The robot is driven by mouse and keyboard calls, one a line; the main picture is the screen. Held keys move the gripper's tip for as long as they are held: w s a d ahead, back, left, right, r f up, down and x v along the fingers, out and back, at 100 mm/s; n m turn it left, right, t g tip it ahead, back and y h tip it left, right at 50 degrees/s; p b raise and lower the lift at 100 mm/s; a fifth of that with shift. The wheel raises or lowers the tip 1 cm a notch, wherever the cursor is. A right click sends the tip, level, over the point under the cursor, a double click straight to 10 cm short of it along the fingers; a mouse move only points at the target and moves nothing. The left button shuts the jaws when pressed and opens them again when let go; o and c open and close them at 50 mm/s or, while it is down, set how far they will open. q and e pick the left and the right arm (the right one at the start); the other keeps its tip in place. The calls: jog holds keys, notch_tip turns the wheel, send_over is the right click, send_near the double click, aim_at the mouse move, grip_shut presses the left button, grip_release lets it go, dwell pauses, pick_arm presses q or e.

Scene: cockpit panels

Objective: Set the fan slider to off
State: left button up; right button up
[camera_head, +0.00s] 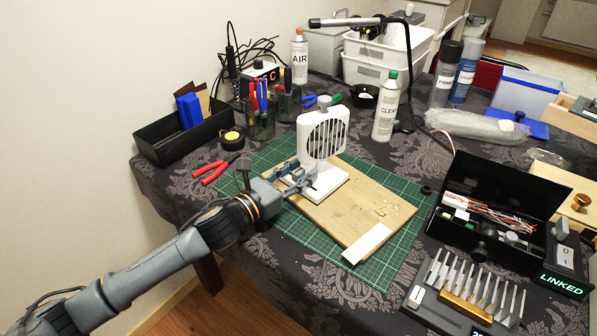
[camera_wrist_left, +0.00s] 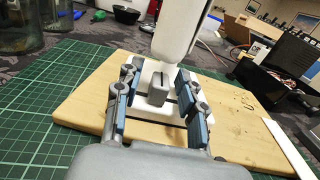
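The white fan (camera_head: 322,133) stands upright on its flat base on a wooden board; its base (camera_wrist_left: 147,128) also shows in the left wrist view. The small grey slider knob (camera_wrist_left: 158,92) sits on the base in a dark slot, in front of the fan's neck. My left gripper (camera_head: 298,180) reaches the fan base from the left. In the left wrist view its blue-padded fingers (camera_wrist_left: 157,80) are open, one on each side of the knob, with gaps between. In the head view the knob is hard to make out behind the fingers. My right gripper is not in view.
The wooden board (camera_head: 362,208) lies on a green cutting mat (camera_head: 270,157). Red-handled pliers (camera_head: 213,172) and a tape roll (camera_head: 232,138) lie left of the fan. A black toolbox (camera_head: 470,240) is at right.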

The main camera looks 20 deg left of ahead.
pick_arm(q)
jog(key=shift+c, duration=0.2)
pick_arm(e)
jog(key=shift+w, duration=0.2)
pick_arm(q)
grip_shut()
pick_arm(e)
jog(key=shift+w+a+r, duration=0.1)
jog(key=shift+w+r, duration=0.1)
